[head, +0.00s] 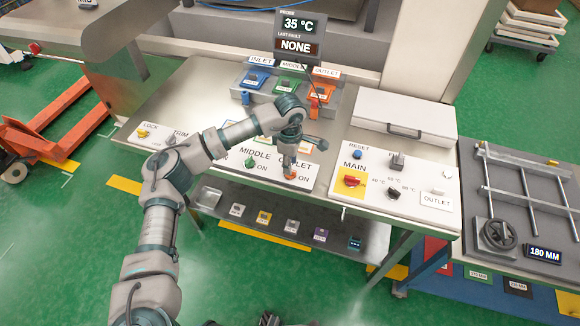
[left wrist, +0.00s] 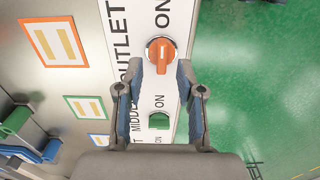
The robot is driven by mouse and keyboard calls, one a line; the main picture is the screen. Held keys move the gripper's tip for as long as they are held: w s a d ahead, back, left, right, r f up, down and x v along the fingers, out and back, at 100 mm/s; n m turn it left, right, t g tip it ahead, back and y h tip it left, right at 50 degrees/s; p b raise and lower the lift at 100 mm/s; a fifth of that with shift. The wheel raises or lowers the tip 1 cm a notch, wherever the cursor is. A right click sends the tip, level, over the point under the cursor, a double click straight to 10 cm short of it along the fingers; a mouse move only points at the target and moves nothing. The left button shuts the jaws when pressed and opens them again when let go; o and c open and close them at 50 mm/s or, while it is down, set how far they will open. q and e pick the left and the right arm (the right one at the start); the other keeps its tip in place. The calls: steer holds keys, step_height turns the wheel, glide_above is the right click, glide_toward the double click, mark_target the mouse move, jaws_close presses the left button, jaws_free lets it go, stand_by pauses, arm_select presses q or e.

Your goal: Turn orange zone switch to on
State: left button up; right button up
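The orange zone switch (left wrist: 160,56) is a round knob with a raised grip bar on the white panel, beside the word OUTLET. In the left wrist view its bar runs up and down the picture, and an ON label is printed above it. The switch also shows in the head view (head: 291,175), just under my left gripper (head: 288,160). In the left wrist view my left gripper (left wrist: 160,72) is open, its fingertips on either side of the lower part of the orange switch. Whether they touch it cannot be told. My right gripper does not show.
A green switch (left wrist: 159,120) sits close to the orange one and also shows in the head view (head: 250,162). The MAIN panel with a red switch (head: 352,181) lies to the right. Blue, green and orange holders (head: 320,94) stand behind. A lower shelf (head: 375,240) runs beneath.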

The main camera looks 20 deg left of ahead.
arm_select(q)
step_height(320, 180, up, 9)
steer(key=shift+r, duration=0.15)
stand_by(0.6)
